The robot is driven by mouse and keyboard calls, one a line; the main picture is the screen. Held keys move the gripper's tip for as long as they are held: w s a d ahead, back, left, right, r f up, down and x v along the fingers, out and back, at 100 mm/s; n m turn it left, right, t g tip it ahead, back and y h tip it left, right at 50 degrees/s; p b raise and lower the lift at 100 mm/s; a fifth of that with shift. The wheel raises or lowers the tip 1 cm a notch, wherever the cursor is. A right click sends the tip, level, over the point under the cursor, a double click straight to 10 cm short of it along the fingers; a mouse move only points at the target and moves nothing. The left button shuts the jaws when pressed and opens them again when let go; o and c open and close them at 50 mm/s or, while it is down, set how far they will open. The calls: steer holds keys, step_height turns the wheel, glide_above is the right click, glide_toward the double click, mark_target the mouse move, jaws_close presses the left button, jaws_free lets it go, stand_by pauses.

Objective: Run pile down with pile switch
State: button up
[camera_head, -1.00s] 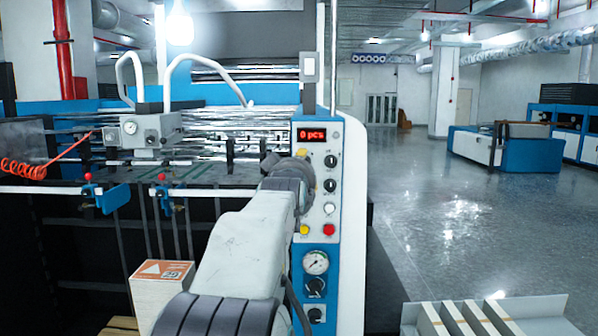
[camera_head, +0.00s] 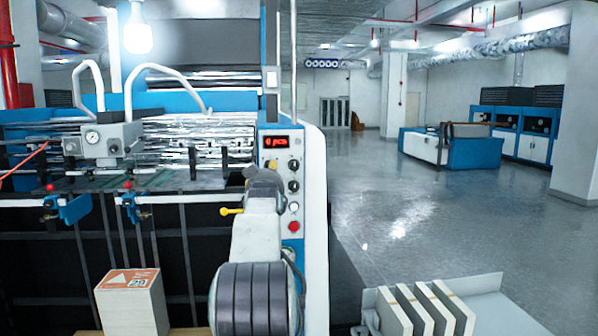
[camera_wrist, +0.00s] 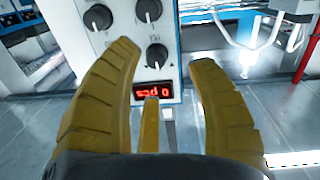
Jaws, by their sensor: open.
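The control panel (camera_head: 290,155) stands upright on the machine's right end, with a red lit counter (camera_head: 276,142), dark knobs (camera_head: 293,187), a white button and a red button (camera_head: 294,226). Which control is the pile switch I cannot read. The pile (camera_head: 131,305), a white stack with an orange-labelled top, stands at lower left. In the wrist view, my gripper (camera_wrist: 164,56) has its two yellow fingers spread and empty before the panel. Several dark knobs (camera_wrist: 157,56) and the upside-down counter (camera_wrist: 153,90) show beyond them.
Boards stand in a pale tray (camera_head: 480,284) at lower right. Blue clamps with red knobs (camera_head: 133,207) line the machine's front edge. Open grey floor (camera_head: 400,210) lies right of the machine, with a blue-white unit (camera_head: 460,150) farther back.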

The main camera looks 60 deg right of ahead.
steer(key=w+d+r+m+p, duration=0.1)
steer(key=w+d+p, duration=0.2)
steer(key=d+p, duration=0.3)
steer(key=shift+d+m+p, duration=0.3)
steer(key=shift+m+p, duration=0.1)
steer(key=shift+p, duration=0.5)
stand_by(0.3)
steer(key=shift+s, duration=0.1)
jaws_close()
